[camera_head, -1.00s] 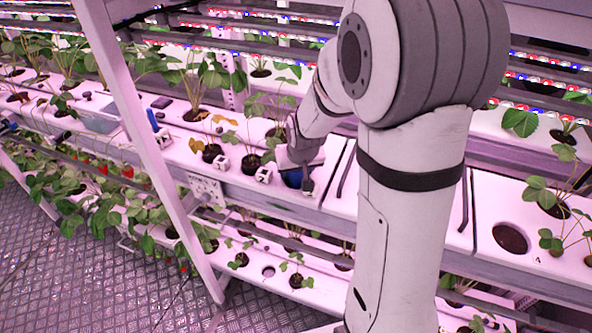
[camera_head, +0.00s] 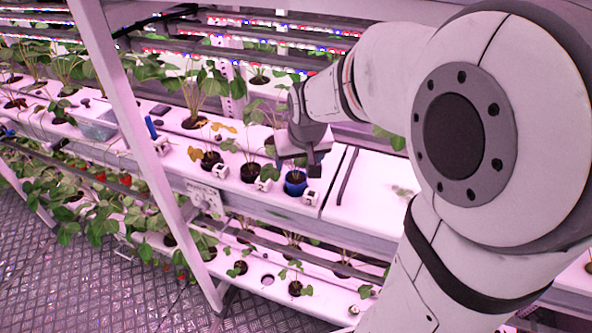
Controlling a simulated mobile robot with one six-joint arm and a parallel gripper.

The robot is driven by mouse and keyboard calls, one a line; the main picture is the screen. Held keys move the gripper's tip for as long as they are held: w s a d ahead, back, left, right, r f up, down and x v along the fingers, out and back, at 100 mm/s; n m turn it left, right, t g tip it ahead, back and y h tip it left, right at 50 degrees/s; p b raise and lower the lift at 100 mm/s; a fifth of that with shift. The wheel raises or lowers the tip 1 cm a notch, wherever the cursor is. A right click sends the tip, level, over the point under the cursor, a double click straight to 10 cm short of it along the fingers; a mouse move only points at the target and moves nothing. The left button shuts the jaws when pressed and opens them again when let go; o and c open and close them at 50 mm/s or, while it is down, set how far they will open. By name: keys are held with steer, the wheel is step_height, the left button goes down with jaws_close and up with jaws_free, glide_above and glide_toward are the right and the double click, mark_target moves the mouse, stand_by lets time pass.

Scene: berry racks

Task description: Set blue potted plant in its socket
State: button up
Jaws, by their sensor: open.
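The blue potted plant (camera_head: 295,187) stands in the white rack shelf, its blue pot rim showing above the shelf surface. It looks upright; whether it is fully seated in a socket I cannot tell. My gripper (camera_head: 312,165) is just above and slightly right of the pot, apart from it, with its jaws open and empty. My wrist hides part of the plant's leaves.
Small white marked cubes (camera_head: 311,198) sit along the shelf front beside the pots. Other dark pots with plants (camera_head: 250,172) stand to the left. A slanted white rack post (camera_head: 140,130) crosses the left side. A lower shelf (camera_head: 267,281) holds more plants.

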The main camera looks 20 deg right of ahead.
steer(key=s+r+g, duration=0.1)
steer(key=s+r, duration=0.2)
steer(key=s, duration=1.5)
steer(key=shift+a, duration=0.2)
steer(key=shift+s, duration=0.1)
